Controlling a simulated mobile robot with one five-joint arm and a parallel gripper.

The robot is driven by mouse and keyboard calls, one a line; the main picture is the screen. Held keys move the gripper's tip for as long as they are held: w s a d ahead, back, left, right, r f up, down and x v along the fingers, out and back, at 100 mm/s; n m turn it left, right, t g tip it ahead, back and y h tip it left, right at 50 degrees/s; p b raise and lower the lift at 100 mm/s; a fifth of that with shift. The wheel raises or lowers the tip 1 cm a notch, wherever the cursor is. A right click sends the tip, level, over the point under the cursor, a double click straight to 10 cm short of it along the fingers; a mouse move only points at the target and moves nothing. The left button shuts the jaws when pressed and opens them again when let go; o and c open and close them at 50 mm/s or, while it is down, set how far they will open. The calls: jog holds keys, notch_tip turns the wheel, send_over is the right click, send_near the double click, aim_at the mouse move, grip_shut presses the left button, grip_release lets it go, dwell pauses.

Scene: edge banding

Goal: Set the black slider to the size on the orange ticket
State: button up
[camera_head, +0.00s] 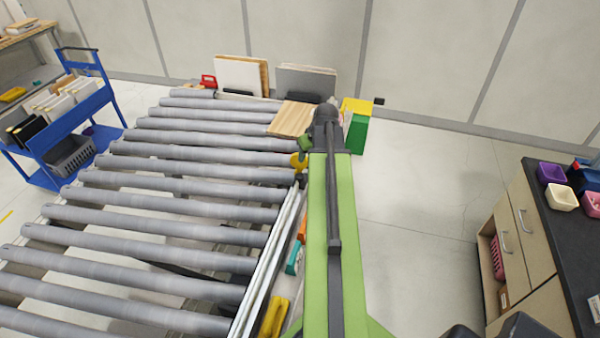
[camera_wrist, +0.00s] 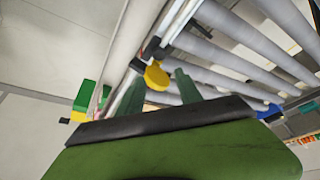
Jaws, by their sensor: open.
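My gripper (camera_wrist: 160,80) is open, with its two green fingers apart in the wrist view. A yellow rounded piece (camera_wrist: 156,76) shows between and beyond the fingertips; I cannot tell whether they touch it. Small black parts (camera_wrist: 150,47) sit beside it along the pale rail. One of these may be the black slider, but I cannot tell. In the head view the yellow piece (camera_head: 299,162) is at the rail beside my green arm, which hides much of that area. I cannot make out an orange ticket or any size on it.
A roller conveyor (camera_head: 170,176) fills the left. A wooden board (camera_head: 292,119) lies at its far end, before upright panels (camera_head: 305,82). A green and yellow box (camera_head: 357,135) stands beyond my arm. A blue cart (camera_head: 75,125) is left, drawers (camera_head: 525,240) right. Open floor lies between.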

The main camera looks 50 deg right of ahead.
aim_at(299, 175)
jog(key=b+x, duration=0.7)
jog(key=x, duration=0.1)
jog(key=b+x, duration=0.7)
jog(key=x, duration=0.1)
jog(key=shift+s+f, duration=0.1)
jog(key=shift+s, duration=0.15)
jog(key=shift+w+d+f+b, duration=0.1)
jog(key=shift+w+f+b, duration=0.2)
jog(key=shift+f+b, duration=0.15)
jog(key=shift+r, duration=0.15)
jog(key=shift+c, duration=0.3)
grip_shut()
